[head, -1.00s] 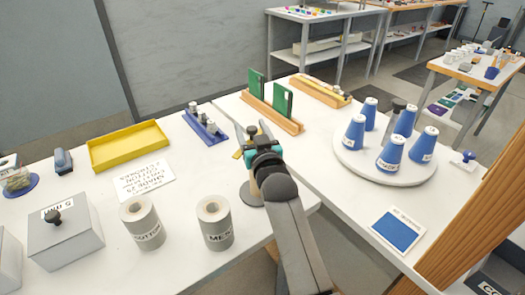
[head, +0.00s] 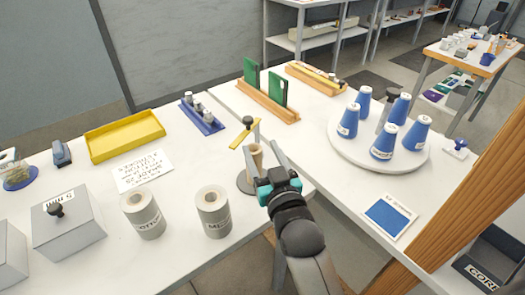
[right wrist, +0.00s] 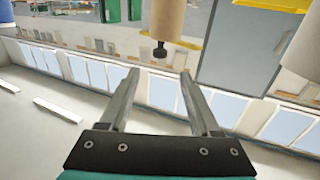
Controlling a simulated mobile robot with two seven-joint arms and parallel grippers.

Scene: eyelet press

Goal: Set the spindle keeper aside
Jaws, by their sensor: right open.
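A dark knob (head: 248,122) shows with a flat yellow bar (head: 242,134) at the spindle stand; I take these for the spindle keeper, though how they join is unclear. A tan spool or post (head: 256,157) stands below on a round grey base (head: 243,182). My right gripper (head: 265,145) is open with nothing between its fingers, on the near side of the stand, partly hiding it. In the right wrist view, a dark knob (right wrist: 159,49) at the end of a tan cylinder (right wrist: 165,18) lies beyond the open fingertips (right wrist: 159,74). My left gripper is not in view.
A yellow tray (head: 125,141) and a blue rack (head: 201,119) stand left of the spindle. Two grey rolls (head: 143,222) stand in front. A round white board (head: 342,145) with blue cones is at right. Bare white tabletop shows around the printed card (head: 142,170).

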